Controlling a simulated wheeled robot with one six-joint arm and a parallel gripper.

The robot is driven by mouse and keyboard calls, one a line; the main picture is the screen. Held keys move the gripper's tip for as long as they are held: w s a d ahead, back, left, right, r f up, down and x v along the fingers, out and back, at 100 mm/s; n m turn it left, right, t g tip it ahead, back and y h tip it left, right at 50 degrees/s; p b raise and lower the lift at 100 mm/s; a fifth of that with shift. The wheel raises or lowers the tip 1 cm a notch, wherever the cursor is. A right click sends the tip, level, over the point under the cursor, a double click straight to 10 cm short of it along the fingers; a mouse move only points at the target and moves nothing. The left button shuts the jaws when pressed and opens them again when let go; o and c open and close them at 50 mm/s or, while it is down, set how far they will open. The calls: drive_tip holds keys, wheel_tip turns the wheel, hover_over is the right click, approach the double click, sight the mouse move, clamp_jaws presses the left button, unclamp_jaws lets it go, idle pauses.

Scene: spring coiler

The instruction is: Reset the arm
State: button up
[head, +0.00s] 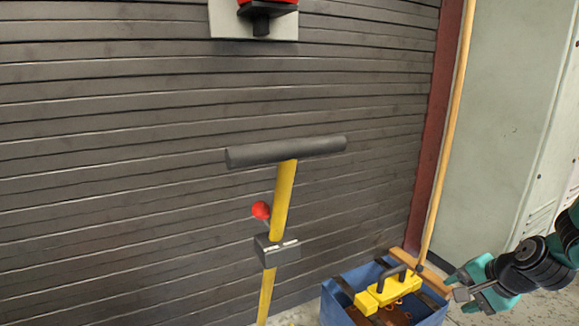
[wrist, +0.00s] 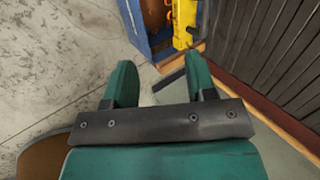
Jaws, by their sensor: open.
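My gripper (head: 456,293), with teal fingers, is at the lower right in the head view, beside the right end of a blue crate. My arm comes in from the right edge of the head view. No object is held.
The blue crate (head: 337,302) holds a yellow tool (head: 388,290); both show at the wrist view's top. A yellow post (head: 285,200) with a black crossbar (head: 290,151) and red knob (head: 261,210) stands before a slatted wall. A broom (head: 447,130) leans right of it.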

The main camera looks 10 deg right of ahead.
drive_tip(key=s+a+r+n+g+y+p, duration=0.2)
drive_tip(key=s+a+r+n+g+p, duration=0.15)
drive_tip(key=a+r+n, duration=0.9)
drive_tip(key=s+a+r+n+g+p, duration=0.35)
drive_tip(key=s+a+r+n, duration=0.45)
drive_tip(key=s+a+r, duration=0.7)
wheel_tip(320, 180, up, 36)
drive_tip(key=d+p, duration=0.1)
drive_tip(key=p, duration=3.6)
drive_tip(key=shift+s+d+f+t+p, duration=0.2)
drive_tip(key=shift+s+d+t+p, duration=0.1)
drive_tip(key=shift+s+p, duration=0.1)
drive_tip(key=shift+c, duration=0.2)
